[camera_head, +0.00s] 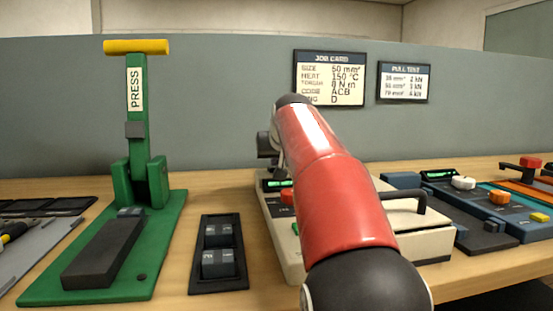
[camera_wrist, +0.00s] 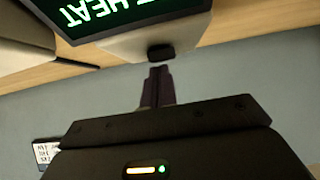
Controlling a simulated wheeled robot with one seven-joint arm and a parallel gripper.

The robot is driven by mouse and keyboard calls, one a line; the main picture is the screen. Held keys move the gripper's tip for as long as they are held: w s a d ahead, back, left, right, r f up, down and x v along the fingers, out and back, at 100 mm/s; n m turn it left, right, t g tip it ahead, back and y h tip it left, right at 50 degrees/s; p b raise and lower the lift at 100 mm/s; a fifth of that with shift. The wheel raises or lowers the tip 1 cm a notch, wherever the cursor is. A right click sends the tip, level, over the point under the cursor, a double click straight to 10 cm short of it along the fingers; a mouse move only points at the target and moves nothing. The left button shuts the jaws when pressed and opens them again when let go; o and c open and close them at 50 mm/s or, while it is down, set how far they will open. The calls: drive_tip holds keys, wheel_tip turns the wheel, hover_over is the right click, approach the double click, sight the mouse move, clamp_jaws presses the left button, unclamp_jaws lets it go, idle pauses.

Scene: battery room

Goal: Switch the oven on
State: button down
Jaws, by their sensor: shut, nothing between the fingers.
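The oven (camera_head: 291,254) is a cream box on the bench, largely hidden behind my red arm. A lit green display (camera_head: 279,184), a red knob (camera_head: 287,197) and a bit of green show along its left side, and a dark handle stands at its right. In the wrist view the display (camera_wrist: 130,12) shows large and upside down, with "HEAT" readable. My gripper (camera_wrist: 158,72) is shut and empty, close to a small dark part (camera_wrist: 161,52) at the oven's edge. I cannot tell whether they touch. In the head view my arm mostly hides the gripper.
A green press (camera_head: 137,130) with a yellow handle and a black tray of dies (camera_head: 218,262) stand left of the oven. A blue device (camera_head: 487,207) with knobs stands to the right. A grey panel behind carries a job card (camera_head: 330,79) and a pull test card (camera_head: 404,82).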

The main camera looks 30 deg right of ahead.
drive_tip(key=shift+s+a+f+b, duration=0.2)
drive_tip(key=shift+s+b, duration=0.1)
drive_tip(key=shift+s, duration=0.35)
drive_tip(key=shift+r, duration=0.1)
drive_tip(key=r+p, duration=0.5)
drive_tip(key=shift+w+r, duration=0.2)
drive_tip(key=shift+w, duration=0.05)
drive_tip(key=s+a+r, duration=0.1)
drive_tip(key=s+r, duration=0.4)
drive_tip(key=r, duration=0.2)
drive_tip(key=shift+s+a, duration=0.25)
drive_tip(key=shift+s, duration=0.1)
